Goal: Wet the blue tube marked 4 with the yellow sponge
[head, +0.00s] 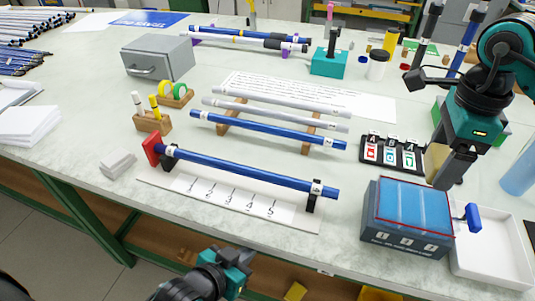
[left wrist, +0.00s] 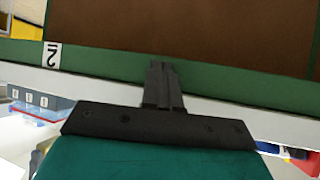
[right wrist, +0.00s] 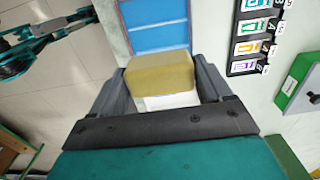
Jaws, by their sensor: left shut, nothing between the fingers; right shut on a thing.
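My right gripper (head: 452,172) is shut on the yellow sponge (right wrist: 160,74), which sits between its fingers in the right wrist view. A second blue tube (head: 270,130) lies on the wooden rack behind. My left gripper (left wrist: 163,85) is shut and empty, low at the table's front edge.
The front stand has a red end stop (head: 152,149) and a numbered white base (head: 200,188). A white tray (head: 503,278) stands right of the box. A card holder (head: 392,153), grey drawer box (head: 158,58) and grey tubes (head: 275,105) lie further back.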

